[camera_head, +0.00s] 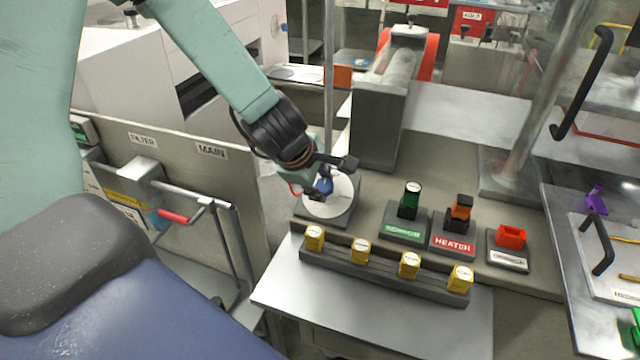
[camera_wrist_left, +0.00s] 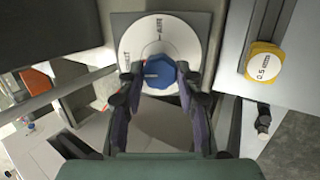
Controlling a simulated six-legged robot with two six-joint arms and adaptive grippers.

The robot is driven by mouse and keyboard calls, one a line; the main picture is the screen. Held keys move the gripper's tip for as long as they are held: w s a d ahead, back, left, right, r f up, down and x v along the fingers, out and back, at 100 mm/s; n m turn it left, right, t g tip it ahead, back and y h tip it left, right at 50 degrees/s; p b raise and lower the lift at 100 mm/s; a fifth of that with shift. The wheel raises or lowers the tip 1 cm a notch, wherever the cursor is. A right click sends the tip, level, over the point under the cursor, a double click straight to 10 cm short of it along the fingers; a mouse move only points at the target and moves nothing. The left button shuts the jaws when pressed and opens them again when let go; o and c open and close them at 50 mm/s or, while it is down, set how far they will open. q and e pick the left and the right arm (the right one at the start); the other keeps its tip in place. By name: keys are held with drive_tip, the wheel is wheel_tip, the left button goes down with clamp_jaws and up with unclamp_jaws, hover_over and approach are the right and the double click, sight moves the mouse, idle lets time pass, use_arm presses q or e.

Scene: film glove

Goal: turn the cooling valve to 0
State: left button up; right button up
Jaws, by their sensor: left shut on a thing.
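The cooling valve shows as a blue knob (camera_head: 325,186) on a round white dial (camera_head: 342,197) with a grey square base. The left wrist view shows the blue knob (camera_wrist_left: 159,72) at the middle of the white dial (camera_wrist_left: 185,50), with dark lettering around its rim. My left gripper (camera_head: 321,182) reaches down over the dial. In the left wrist view my left gripper's two fingers (camera_wrist_left: 159,80) are shut on the blue knob, one on each side. The lower part of the dial is partly hidden by the fingers. My right gripper is not in view.
A rail of several yellow-capped blocks (camera_head: 383,267) stands in front of the dial. A metal post (camera_head: 329,80) rises behind the dial.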

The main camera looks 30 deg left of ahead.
use_arm(q)
drive_tip(key=shift+d, duration=0.1)
drive_tip(key=o, duration=1.2)
drive_tip(key=shift+s+d+r, duration=0.1)
drive_tip(key=shift+c, duration=0.2)
drive_tip(key=shift+a, duration=0.2)
